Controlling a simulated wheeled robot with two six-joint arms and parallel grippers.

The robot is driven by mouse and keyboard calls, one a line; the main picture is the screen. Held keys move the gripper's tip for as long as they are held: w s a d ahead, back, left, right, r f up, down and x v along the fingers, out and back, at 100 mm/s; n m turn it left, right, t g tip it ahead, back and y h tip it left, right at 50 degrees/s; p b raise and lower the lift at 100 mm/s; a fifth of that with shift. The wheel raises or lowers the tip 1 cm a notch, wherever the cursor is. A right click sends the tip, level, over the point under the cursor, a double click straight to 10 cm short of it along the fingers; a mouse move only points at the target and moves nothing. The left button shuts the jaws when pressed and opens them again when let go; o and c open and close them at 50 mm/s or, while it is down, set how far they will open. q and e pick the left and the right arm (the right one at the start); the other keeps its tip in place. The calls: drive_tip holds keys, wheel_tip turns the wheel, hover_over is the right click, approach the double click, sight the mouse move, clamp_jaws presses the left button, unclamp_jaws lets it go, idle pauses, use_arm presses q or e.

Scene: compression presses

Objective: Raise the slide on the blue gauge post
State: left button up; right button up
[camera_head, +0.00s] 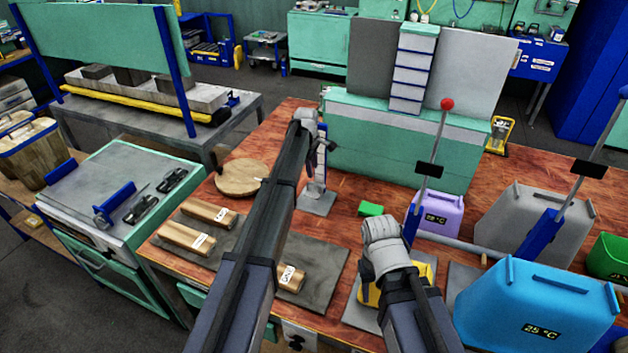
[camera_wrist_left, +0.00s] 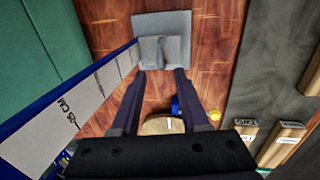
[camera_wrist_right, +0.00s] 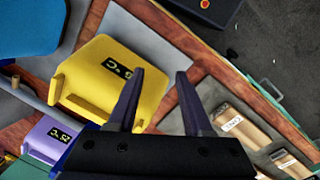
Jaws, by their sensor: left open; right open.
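The blue gauge post (camera_head: 321,160) stands upright on a grey base plate (camera_head: 317,202) near the middle of the bench. In the left wrist view its white scale face (camera_wrist_left: 75,118) has blue edges and CM lettering. A light grey block (camera_wrist_left: 151,52), which looks like the slide, sits low by the base plate. My left gripper (camera_wrist_left: 160,71) is open beside the post, its fingertips pointing down toward this block. I cannot tell whether they touch it. In the head view the arm partly hides the post. My right gripper (camera_wrist_right: 160,76) is open and empty above the bench, beside a yellow canister (camera_wrist_right: 110,80).
A green press block (camera_head: 400,145) stands behind the post. Right of it are a purple canister (camera_head: 440,212), a blue canister (camera_head: 535,300) and red-knobbed lever (camera_head: 440,130). Wooden blocks (camera_head: 188,238) lie on a grey mat, with a round board (camera_head: 241,177) behind.

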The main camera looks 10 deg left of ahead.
sight(314, 184)
use_arm(q)
drive_tip(key=f+b, duration=0.3)
drive_tip(key=w+f+b, duration=0.1)
drive_tip(key=f+b, duration=0.2)
drive_tip(key=f, duration=0.1)
drive_tip(key=shift+w+d+b, duration=0.15)
drive_tip(key=shift+w+b, duration=0.05)
drive_tip(key=shift+b, duration=0.1)
clamp_jaws()
idle(1.2)
